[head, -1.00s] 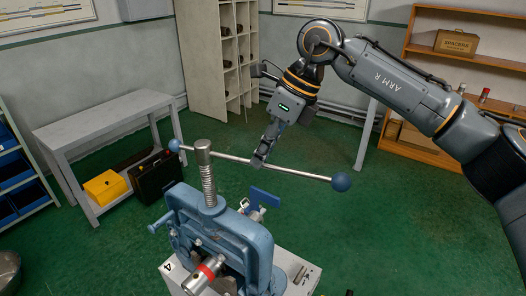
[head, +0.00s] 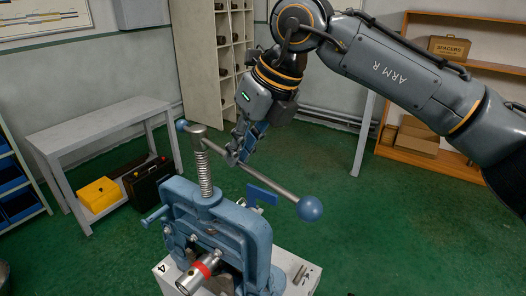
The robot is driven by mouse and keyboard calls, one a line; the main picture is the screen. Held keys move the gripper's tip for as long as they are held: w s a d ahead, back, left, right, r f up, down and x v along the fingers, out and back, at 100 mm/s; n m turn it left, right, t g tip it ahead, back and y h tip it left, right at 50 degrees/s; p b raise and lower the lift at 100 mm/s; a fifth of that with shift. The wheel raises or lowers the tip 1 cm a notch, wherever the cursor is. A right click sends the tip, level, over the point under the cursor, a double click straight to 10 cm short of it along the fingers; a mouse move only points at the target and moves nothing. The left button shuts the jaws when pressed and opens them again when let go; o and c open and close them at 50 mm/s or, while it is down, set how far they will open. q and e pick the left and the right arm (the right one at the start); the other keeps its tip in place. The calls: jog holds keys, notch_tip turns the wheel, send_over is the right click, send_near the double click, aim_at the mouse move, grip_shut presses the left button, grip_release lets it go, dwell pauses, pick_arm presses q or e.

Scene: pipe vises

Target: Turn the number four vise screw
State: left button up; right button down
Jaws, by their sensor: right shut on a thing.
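The blue number four vise (head: 232,232) stands on a white pedestal (head: 296,268) marked with a 4. Its threaded screw (head: 204,172) rises upright from the top of the frame. A steel handle bar (head: 271,183) passes through the screw head (head: 197,132), with a blue ball at each end. The near ball (head: 309,208) is at right; the other shows behind the screw head. My right gripper (head: 235,156) is shut on the bar, between the screw head and the near ball. A pipe (head: 199,273) with a red band sits in the vise. My left gripper is out of the picture.
A wooden shelf (head: 405,150) stands at back right. The green floor right of the vise is clear.

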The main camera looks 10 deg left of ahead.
jog(key=shift+s+a+r, duration=0.1)
jog(key=shift+s+a, duration=0.05)
jog(key=c, duration=1.4)
grip_release()
jog(key=shift+s+a, duration=0.1)
jog(key=shift+d+r, duration=0.2)
jog(key=shift+r, duration=0.05)
jog(key=v, duration=1.1)
jog(key=shift+r, duration=0.2)
